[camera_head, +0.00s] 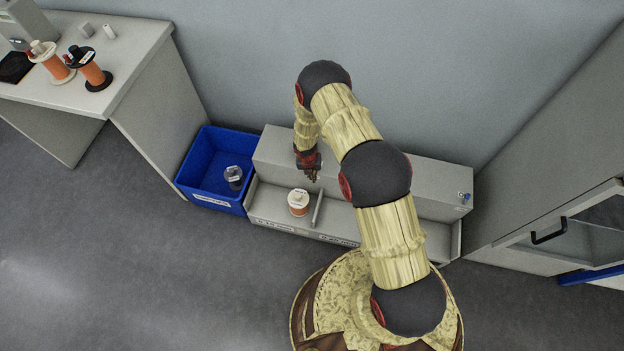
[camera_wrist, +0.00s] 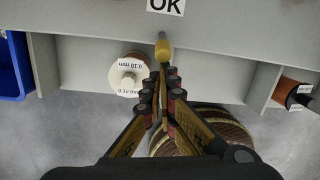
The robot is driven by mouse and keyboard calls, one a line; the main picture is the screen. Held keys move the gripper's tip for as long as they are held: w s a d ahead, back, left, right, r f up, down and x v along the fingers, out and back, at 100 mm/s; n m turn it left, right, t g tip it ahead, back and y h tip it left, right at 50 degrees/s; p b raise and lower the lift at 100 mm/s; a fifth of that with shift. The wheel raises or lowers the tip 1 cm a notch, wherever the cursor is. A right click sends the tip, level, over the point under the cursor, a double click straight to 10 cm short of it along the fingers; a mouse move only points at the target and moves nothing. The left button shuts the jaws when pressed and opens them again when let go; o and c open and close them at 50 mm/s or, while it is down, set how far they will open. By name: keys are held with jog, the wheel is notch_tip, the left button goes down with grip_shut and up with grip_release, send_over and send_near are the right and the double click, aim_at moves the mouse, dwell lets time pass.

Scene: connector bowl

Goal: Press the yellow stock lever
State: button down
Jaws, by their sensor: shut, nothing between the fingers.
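The yellow stock lever (camera_wrist: 163,50) sticks out from the grey dispenser's front, below a white OK label (camera_wrist: 165,5), in the wrist view. In the head view I cannot make it out. My gripper (camera_wrist: 164,73) is shut and empty, with its fingertips just below the lever in the picture. I cannot tell whether they touch it. In the head view my gripper (camera_head: 313,176) hangs at the front of the grey dispenser (camera_head: 272,150), above its compartments.
A spool labelled 0.10 mm (camera_head: 298,203) stands in the left compartment, close to my gripper; a divider (camera_head: 317,208) is beside it. A blue bin (camera_head: 205,168) holds a dark spool (camera_head: 233,175). A table (camera_head: 130,50) with spools stands left, a cabinet (camera_head: 545,160) right.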

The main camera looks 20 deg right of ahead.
jog(key=shift+w+d+r+p, duration=0.15)
jog(key=shift+w+r+p, duration=0.15)
jog(key=shift+p, duration=0.45)
jog(key=w+d+r+p, duration=0.1)
jog(key=w+p, duration=0.1)
jog(key=p, duration=0.1)
jog(key=shift+r+p, duration=0.35)
jog(key=shift+p, duration=0.05)
jog(key=shift+w+d+f, duration=0.1)
jog(key=shift+d+f, duration=0.05)
jog(key=shift+r+p, duration=0.6)
jog(key=shift+r, duration=0.25)
